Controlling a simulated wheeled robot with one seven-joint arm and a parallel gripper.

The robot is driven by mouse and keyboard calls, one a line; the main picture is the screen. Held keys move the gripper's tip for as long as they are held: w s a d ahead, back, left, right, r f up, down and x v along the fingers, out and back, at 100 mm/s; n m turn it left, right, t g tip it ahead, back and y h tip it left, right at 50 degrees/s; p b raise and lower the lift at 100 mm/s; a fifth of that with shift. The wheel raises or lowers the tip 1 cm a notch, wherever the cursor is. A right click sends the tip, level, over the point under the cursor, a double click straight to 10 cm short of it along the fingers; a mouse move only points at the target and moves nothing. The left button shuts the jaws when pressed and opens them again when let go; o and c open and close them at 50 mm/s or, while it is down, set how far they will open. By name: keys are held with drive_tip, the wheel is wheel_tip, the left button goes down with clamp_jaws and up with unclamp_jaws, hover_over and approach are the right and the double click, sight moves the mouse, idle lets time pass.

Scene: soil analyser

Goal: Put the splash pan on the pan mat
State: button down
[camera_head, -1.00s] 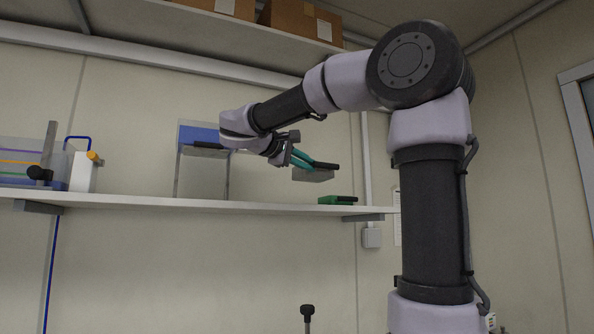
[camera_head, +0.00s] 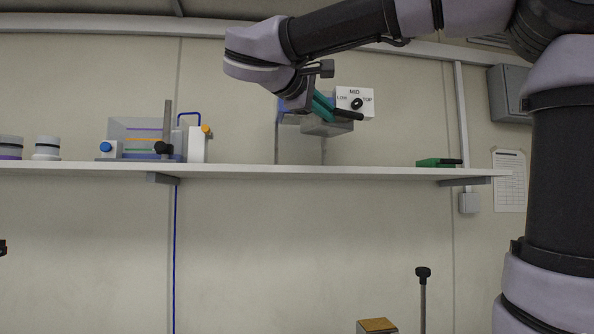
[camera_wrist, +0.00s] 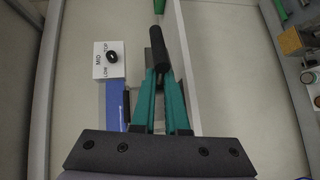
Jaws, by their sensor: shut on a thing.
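My gripper (camera_head: 338,110) has teal fingers and is raised in front of the wall, above the level of the long shelf. It is shut on the black handle of a grey, box-like pan (camera_head: 322,129), which I take to be the splash pan. In the wrist view the black handle (camera_wrist: 157,46) lies between the teal fingers, and my gripper (camera_wrist: 160,80) hides most of the pan. I cannot make out the pan mat for certain in either view.
The white shelf (camera_head: 240,171) runs below the gripper. A white selector box (camera_head: 355,103) with a black knob is close by. A green block (camera_head: 436,163) sits at the shelf's right end. A clear tank (camera_head: 135,137) stands left. A tan-topped block (camera_head: 377,325) shows below.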

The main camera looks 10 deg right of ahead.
drive_tip(key=w, duration=0.6)
drive_tip(key=w+a, duration=0.1)
drive_tip(key=w, duration=1.2)
drive_tip(key=shift+a, duration=0.3)
wheel_tip(320, 180, down, 2)
drive_tip(key=shift+w, duration=0.1)
wheel_tip(320, 180, down, 5)
drive_tip(key=shift+w+r, duration=0.1)
drive_tip(key=shift+r, duration=0.1)
drive_tip(key=shift+w+f, duration=0.1)
drive_tip(key=shift+f, duration=0.05)
drive_tip(key=c, duration=1.2)
unclamp_jaws()
